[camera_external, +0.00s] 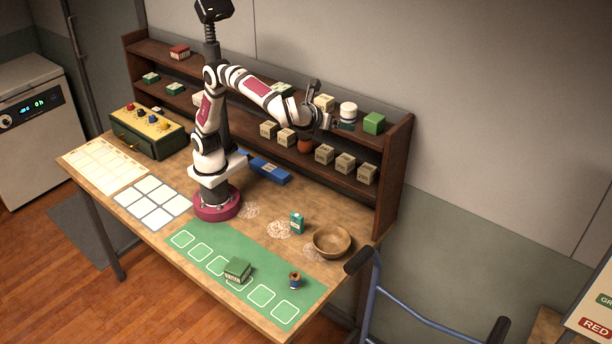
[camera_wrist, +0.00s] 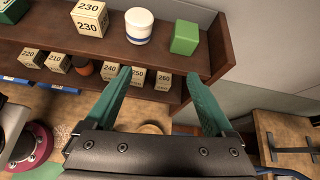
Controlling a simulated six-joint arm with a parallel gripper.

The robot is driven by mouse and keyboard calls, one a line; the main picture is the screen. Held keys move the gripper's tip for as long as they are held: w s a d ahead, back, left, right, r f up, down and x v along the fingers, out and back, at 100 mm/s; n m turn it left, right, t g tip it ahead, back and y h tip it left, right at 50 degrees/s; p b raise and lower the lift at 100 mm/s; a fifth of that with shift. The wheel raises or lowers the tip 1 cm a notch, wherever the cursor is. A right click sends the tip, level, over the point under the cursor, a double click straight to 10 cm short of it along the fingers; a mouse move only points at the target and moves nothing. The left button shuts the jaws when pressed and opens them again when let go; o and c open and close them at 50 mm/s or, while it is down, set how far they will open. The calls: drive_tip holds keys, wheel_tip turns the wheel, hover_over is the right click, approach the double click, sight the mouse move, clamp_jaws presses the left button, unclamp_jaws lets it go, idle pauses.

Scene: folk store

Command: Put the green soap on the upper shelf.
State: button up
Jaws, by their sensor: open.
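A plain green block (camera_external: 374,123), seemingly the green soap, sits on the upper shelf (camera_external: 392,138) near its right end. It also shows in the wrist view (camera_wrist: 186,37), just right of a white jar (camera_wrist: 139,26). My gripper (camera_external: 347,125) is at the front of the upper shelf, left of the green block. In the wrist view its teal fingers (camera_wrist: 164,88) are spread with nothing between them, and the block lies beyond them, apart from both.
Numbered boxes (camera_external: 345,162) and a brown pot (camera_external: 305,145) stand on the lower shelf. A wooden bowl (camera_external: 332,241), a small green box (camera_external: 297,222), a green-and-white stack (camera_external: 238,268) and a spool (camera_external: 295,280) are on the table. A blue handle frame (camera_external: 420,310) stands right.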

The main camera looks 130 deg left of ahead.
drive_tip(key=s+d+f+n+h, duration=0.3)
drive_tip(key=s+f, duration=0.3)
drive_tip(key=s, duration=0.3)
drive_tip(key=s+d+f+n+h, duration=0.3)
drive_tip(key=s+f+n, duration=0.1)
drive_tip(key=s+f, duration=0.3)
drive_tip(key=s+d+f+n+h, duration=0.3)
drive_tip(key=s+f, duration=0.3)
drive_tip(key=s, duration=0.6)
drive_tip(key=shift+f+n+h, duration=0.2)
drive_tip(key=shift+n+h, duration=0.2)
drive_tip(key=shift+n, duration=0.2)
